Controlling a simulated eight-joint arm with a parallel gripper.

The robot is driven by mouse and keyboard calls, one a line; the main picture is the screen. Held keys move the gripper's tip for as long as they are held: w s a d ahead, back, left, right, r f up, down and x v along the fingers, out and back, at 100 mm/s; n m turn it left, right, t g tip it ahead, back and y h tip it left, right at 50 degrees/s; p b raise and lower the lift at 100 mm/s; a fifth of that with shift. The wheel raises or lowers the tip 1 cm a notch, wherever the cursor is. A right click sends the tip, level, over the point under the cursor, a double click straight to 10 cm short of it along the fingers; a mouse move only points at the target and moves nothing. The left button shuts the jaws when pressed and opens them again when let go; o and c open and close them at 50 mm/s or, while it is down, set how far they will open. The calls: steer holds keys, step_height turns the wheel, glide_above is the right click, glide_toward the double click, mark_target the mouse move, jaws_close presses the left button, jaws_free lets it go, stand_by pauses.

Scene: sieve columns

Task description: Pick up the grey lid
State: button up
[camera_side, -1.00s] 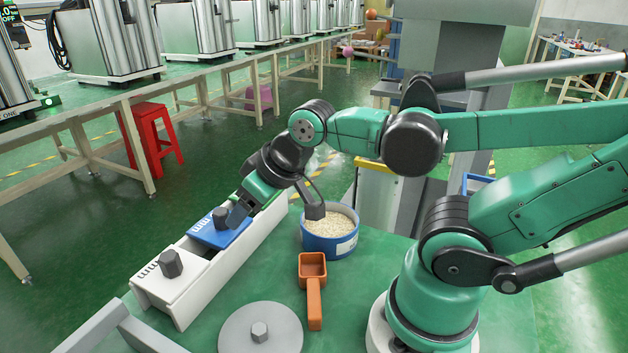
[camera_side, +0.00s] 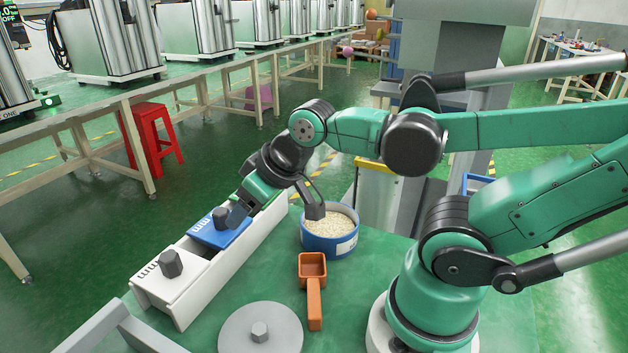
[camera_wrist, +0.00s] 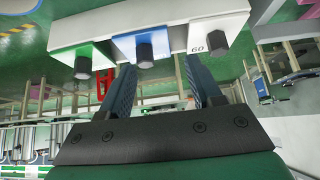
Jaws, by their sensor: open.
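The grey lid (camera_side: 287,332) is a flat round disc with a hexagonal knob (camera_side: 259,331). It lies at the front edge of the side view, on the green table, and does not show in the wrist view. My gripper (camera_side: 236,212) is open, well behind and left of the grey lid, by the blue lid of the long white box. In the wrist view my gripper (camera_wrist: 155,66) has its two fingers apart, and the blue lid's dark knob (camera_wrist: 145,55) shows between their tips. I cannot tell whether they touch it.
The long white box (camera_side: 215,280) has white, blue (camera_side: 222,237) and green lids with dark knobs. An orange scoop (camera_side: 314,305) lies between the grey lid and a blue tub (camera_side: 330,245) of pale grains.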

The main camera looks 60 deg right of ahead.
steer(key=g, duration=0.7)
glide_above(259, 329)
step_height(259, 329, down, 7)
steer(key=shift+w+d+r, duration=0.1)
steer(key=shift+f, duration=2.85)
jaws_close()
